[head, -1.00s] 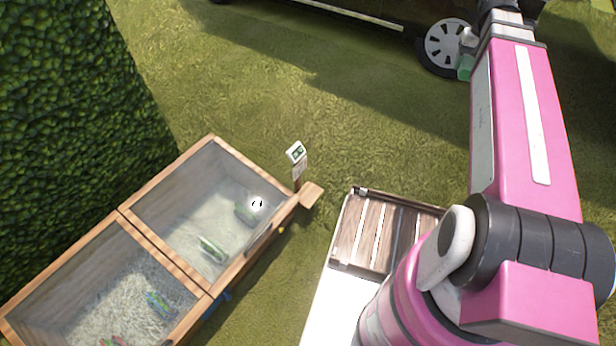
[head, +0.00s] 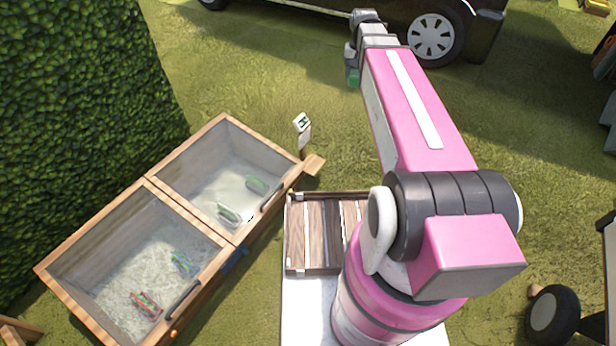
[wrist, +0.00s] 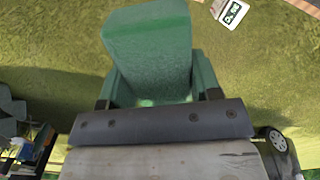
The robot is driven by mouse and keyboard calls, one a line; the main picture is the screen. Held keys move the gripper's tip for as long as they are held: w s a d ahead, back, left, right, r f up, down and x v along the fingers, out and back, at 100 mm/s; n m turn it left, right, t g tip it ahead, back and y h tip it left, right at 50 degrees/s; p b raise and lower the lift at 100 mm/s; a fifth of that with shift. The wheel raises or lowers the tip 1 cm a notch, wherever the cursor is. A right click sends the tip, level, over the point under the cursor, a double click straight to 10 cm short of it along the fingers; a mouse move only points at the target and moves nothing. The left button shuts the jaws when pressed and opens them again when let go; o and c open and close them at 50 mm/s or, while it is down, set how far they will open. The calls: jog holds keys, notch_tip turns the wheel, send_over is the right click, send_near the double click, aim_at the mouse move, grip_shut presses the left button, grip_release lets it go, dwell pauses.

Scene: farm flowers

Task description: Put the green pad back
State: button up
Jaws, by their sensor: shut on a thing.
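My gripper (head: 352,68) is at the far end of my raised arm, above the grass near the parked vehicle. It is shut on a green pad (wrist: 148,45), which fills the upper middle of the wrist view. A small part of the pad (head: 353,79) also shows under the gripper in the head view. The wooden box (head: 223,240) at left has two glazed compartments. Green pads (head: 229,214) lie in its far right compartment. A blue-green pad (head: 181,261) and a red pad (head: 146,303) lie in the near left one. Whether the lids are shut is unclear.
A small sign with a green mark (head: 302,123) stands at the box's right corner; it also shows in the wrist view (wrist: 234,13). A hedge (head: 70,110) borders the box. The vehicle's wheel (head: 434,39) is beyond my arm. Grass between box and vehicle is clear.

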jog(key=w+f+m, duration=0.3)
jog(key=f+m, duration=0.2)
jog(key=f, duration=2.5)
jog(key=s+d+f+m, duration=0.1)
jog(key=s+f+m, duration=0.15)
jog(key=f, duration=1.05)
jog(key=s+f+m, duration=0.2)
jog(key=s+f, duration=0.2)
jog(key=f, duration=0.9)
send_near(313, 173)
notch_tip(313, 173, down, 6)
jog(key=s+d, duration=0.2)
jog(key=d, duration=0.1)
jog(key=w+a, duration=0.2)
jog(key=a, duration=0.1)
jog(key=shift+w+a+r, duration=0.1)
jog(key=shift+w+a, duration=0.05)
jog(key=shift+a, duration=0.05)
jog(key=shift+d+f, duration=0.15)
jog(key=shift+f, duration=0.45)
jog(key=shift+s, duration=0.2)
jog(key=shift+f, duration=0.2)
